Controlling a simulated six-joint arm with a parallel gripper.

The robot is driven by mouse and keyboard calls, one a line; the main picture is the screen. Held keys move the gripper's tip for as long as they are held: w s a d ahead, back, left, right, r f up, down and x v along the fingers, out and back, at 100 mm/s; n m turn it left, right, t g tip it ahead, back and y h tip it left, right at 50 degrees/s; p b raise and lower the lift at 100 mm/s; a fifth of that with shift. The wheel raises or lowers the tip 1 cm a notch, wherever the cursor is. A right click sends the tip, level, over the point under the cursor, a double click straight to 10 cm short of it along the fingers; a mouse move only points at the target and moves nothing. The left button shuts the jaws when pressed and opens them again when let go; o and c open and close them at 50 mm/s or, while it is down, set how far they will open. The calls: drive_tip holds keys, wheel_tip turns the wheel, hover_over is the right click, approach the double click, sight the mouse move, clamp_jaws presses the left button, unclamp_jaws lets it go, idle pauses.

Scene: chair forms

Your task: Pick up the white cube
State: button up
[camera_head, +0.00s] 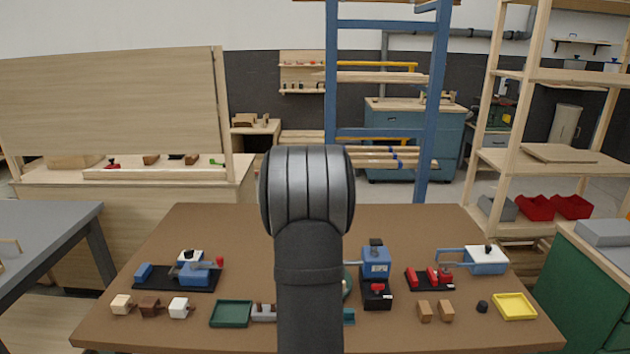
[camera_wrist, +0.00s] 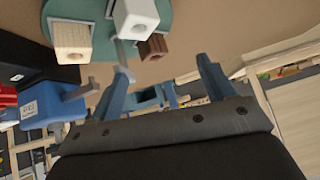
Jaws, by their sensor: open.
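A white cube (camera_wrist: 136,16) with a round hole in its face shows at the top of the wrist view, on a green round plate (camera_wrist: 82,12). A pale wooden cube (camera_wrist: 71,44) and a brown cube (camera_wrist: 154,46) are beside it. My gripper (camera_wrist: 165,72) is open and empty, its fingers apart from the cubes. In the head view my arm hides the gripper and most of the green plate (camera_head: 347,285). A white block (camera_head: 180,308) is at the table's front left; I cannot tell whether it is the same cube.
On the brown table (camera_head: 230,235), a brown block (camera_head: 149,306) and a pale wooden block (camera_head: 121,304) stand left of the white block. A green tray (camera_head: 231,314), a blue device (camera_head: 376,263) and a yellow tray (camera_head: 514,306) are around my arm. The back of the table is mostly clear.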

drive_tip(key=shift+c, duration=1)
drive_tip(key=shift+a, duration=0.2)
drive_tip(key=s+a+r+m+g+h, duration=0.4)
drive_tip(key=r+m+g, duration=0.1)
drive_tip(key=r+m, duration=0.35)
drive_tip(key=x, duration=1)
drive_tip(key=shift+s+d+f, duration=0.15)
drive_tip(key=shift+d+f, duration=0.1)
drive_tip(key=shift+x, duration=3.25)
drive_tip(key=shift+a, duration=0.1)
drive_tip(key=c, duration=1.1)
drive_tip(key=shift+o, duration=0.2)
